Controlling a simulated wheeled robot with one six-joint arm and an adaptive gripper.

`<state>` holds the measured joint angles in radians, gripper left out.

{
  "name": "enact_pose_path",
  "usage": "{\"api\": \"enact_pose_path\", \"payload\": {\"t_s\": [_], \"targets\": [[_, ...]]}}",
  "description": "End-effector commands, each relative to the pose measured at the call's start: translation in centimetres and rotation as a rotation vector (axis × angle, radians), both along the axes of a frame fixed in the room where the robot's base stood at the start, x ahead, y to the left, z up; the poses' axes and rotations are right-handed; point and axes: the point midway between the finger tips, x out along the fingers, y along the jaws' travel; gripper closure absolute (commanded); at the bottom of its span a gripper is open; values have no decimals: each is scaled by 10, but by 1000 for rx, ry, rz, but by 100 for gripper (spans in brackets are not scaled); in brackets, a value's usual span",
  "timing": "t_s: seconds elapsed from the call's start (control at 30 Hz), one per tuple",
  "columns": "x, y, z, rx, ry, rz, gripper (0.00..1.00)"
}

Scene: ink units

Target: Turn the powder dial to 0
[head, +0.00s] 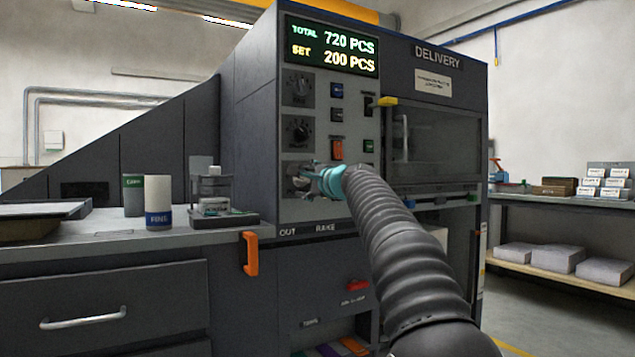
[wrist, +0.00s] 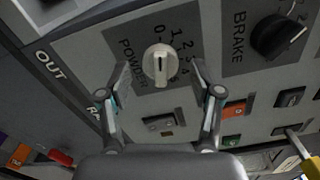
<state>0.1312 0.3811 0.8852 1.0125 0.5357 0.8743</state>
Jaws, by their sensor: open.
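The powder dial (wrist: 158,64) is a round pale knob with a raised grip bar on a grey panel, with the word POWDER and a ring of numbers around it. Its grip bar stands close to upright in the wrist view; I cannot tell for sure which number it points at. My gripper (wrist: 155,88) is open, its two fingers apart on the left and right of the dial, with no clear contact. In the head view my gripper (head: 318,178) is in front of the lower left of the panel and partly hides the dial (head: 296,170).
A black BRAKE dial (wrist: 278,37) is close to the powder dial. An orange switch (head: 337,149) and a yellow-ended lever (head: 386,101) are near my gripper. An orange handle (head: 250,254) sticks out at the bench edge. Cans (head: 158,203) stand left on the bench.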

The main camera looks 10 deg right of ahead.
Motion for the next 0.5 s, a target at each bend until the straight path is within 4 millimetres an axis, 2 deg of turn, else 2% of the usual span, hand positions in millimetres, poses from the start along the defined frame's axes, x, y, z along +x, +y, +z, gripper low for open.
{"api": "enact_pose_path", "payload": {"t_s": [0.17,0.5], "targets": [[-18,-7,2,1,0,-2,35],[-72,-27,1,0,0,-6,35]]}}
